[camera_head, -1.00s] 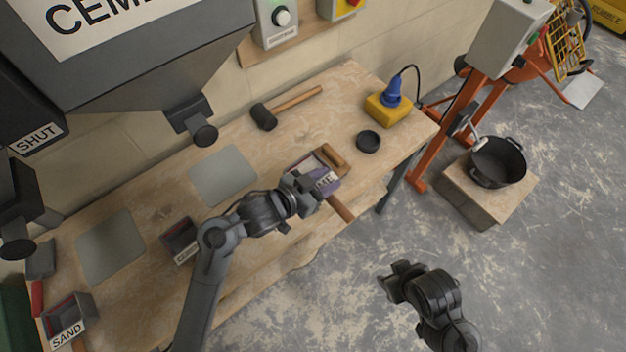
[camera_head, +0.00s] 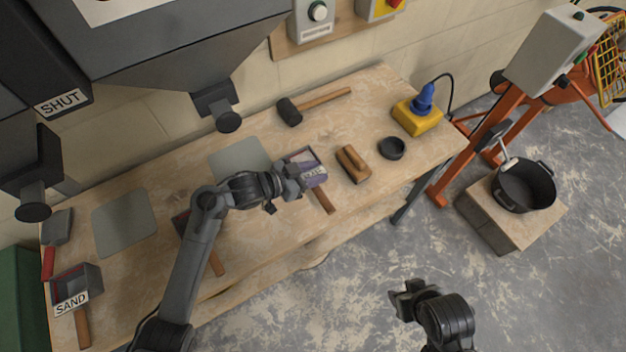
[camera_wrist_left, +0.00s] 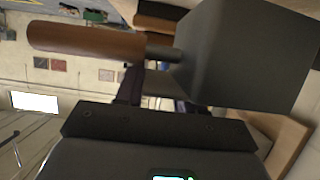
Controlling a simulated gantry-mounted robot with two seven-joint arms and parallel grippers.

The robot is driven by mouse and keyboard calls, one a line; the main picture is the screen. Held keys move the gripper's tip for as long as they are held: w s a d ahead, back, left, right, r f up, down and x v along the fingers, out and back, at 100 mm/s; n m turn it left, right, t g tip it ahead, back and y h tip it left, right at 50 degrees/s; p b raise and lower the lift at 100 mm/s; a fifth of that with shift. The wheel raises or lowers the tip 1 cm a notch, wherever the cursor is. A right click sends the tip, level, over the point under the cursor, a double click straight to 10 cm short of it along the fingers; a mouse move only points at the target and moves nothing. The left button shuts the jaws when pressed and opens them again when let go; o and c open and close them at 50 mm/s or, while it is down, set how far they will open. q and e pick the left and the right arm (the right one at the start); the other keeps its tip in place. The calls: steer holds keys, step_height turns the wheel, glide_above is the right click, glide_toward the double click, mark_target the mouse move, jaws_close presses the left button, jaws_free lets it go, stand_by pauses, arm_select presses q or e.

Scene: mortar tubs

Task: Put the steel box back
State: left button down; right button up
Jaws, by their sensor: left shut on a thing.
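The steel box (camera_head: 308,180), a grey open box with a purple inside, a partly readable label and a wooden handle (camera_head: 324,201), is over the middle of the bench. My left gripper (camera_head: 291,184) is shut on it at its left side. In the left wrist view the box's grey wall (camera_wrist_left: 245,55) and brown handle (camera_wrist_left: 85,41) fill the upper part. I cannot tell whether the box touches the bench. My right gripper (camera_head: 405,297) is apart from the bench, over the floor, its jaws unclear.
A wooden float (camera_head: 353,164) lies just right of the box, with a black round dish (camera_head: 391,148) beyond. Grey plates (camera_head: 124,222) (camera_head: 239,155) lie on the bench (camera_head: 400,90). A SAND box (camera_head: 75,287) stands left. A mallet (camera_head: 290,111) lies behind. A hopper (camera_head: 170,45) overhangs.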

arm_select(q)
steer(key=shift+f+b, duration=0.55)
steer(key=shift+f, duration=1.35)
steer(key=shift+f, duration=0.2)
steer(key=c, duration=0.7)
jaws_free()
steer(key=shift+a+r, duration=0.1)
steer(key=shift+r, duration=0.1)
steer(key=p+v, duration=0.2)
steer(key=v, duration=1)
steer(key=shift+p, duration=0.3)
